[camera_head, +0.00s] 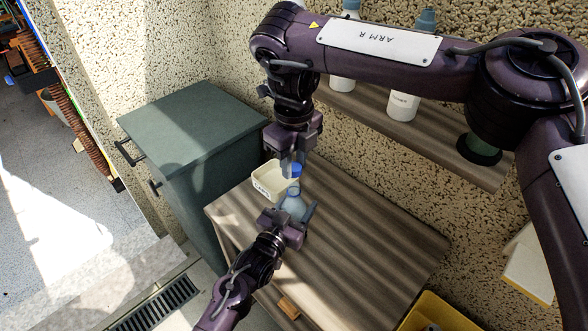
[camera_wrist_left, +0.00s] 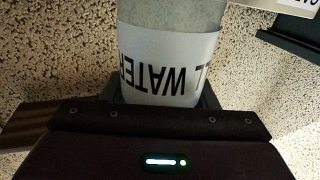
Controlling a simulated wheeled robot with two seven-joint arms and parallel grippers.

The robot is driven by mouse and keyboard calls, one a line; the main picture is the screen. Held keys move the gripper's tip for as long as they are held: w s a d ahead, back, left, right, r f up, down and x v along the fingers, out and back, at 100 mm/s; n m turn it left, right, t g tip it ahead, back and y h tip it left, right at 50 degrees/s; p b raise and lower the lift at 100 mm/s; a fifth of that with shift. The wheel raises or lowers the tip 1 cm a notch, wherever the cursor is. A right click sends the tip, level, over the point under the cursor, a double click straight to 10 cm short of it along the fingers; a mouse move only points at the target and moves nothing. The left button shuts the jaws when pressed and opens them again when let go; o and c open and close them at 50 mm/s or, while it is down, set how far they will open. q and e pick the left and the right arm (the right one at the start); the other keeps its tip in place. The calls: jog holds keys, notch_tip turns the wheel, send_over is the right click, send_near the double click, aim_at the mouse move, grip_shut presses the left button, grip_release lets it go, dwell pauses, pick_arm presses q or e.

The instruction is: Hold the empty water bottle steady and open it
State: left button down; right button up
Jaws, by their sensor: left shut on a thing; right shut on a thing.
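The water bottle (camera_head: 293,205) is pale, see-through blue and stands roughly upright above the wooden table. My left gripper (camera_head: 293,212) is shut on its body from the near side. In the left wrist view the bottle (camera_wrist_left: 170,60) fills the middle, with a white label whose letters, including "WATER", appear upside down. The blue cap (camera_head: 296,170) is just above the bottle's neck. My right gripper (camera_head: 294,163) comes down from above and is shut on the cap. I cannot tell whether the cap still touches the neck.
A cream labelled bin (camera_head: 268,184) stands on the wooden table (camera_head: 370,240) just left of the bottle. A green cabinet (camera_head: 190,130) is at the left. A wall shelf (camera_head: 370,110) with bottles is behind. The table's right part is clear.

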pick_arm(q)
jog(key=c, duration=0.5)
grip_release()
jog(key=shift+o, duration=0.2)
jog(key=shift+s, duration=0.1)
